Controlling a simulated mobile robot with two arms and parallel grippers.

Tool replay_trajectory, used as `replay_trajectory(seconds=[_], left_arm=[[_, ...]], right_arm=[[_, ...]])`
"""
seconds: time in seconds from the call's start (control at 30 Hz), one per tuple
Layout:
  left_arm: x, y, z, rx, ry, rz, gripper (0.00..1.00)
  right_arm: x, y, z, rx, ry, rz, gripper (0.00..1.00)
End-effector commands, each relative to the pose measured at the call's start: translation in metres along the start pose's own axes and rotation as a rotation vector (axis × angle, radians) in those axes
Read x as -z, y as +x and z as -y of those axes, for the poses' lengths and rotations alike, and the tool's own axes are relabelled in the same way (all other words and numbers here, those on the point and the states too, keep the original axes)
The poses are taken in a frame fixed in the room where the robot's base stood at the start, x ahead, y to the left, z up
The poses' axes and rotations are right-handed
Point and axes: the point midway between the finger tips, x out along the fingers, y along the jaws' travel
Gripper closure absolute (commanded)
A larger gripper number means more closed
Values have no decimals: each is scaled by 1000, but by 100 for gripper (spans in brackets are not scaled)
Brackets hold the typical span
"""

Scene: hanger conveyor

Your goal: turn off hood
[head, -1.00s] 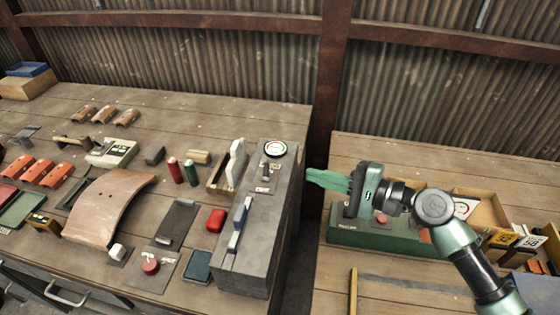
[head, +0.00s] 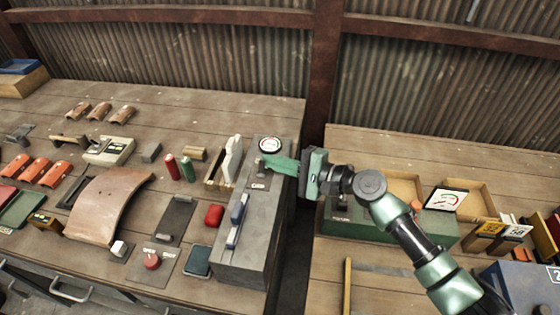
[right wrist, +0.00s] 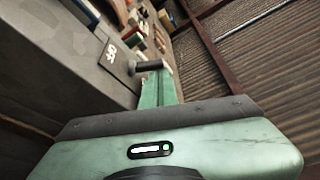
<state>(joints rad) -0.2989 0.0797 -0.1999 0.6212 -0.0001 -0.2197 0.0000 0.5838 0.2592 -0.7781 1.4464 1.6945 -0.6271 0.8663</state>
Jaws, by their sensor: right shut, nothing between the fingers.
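A grey box (head: 262,225) on the left bench carries a round gauge (head: 270,145) at its far end. A small label plate (head: 259,183) lies on its top. My right gripper (head: 268,160) is shut and empty, its green fingers reaching over the far end of the box from the right. They cover the spot of a dark lever. In the right wrist view the dark lever (right wrist: 150,66) sticks out right at the fingertips; I cannot tell whether they touch. No part in view is readably marked as the hood. My left gripper is out of view.
A red knob (head: 152,262) and a curved copper sheet (head: 108,205) lie to the left. A green case (head: 390,225) is on the right bench, across a gap.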

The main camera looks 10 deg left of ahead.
Motion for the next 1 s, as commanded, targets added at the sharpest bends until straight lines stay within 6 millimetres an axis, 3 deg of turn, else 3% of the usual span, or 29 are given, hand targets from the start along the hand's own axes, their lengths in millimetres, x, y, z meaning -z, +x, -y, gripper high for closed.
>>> replay_trajectory(seconds=[0.77, 1.0], left_arm=[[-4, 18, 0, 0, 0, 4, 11], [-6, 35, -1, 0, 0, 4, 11]], right_arm=[[-2, -1, 0, 29, -78, 1, 100], [-4, -2, -2, 52, -143, 1, 100]])
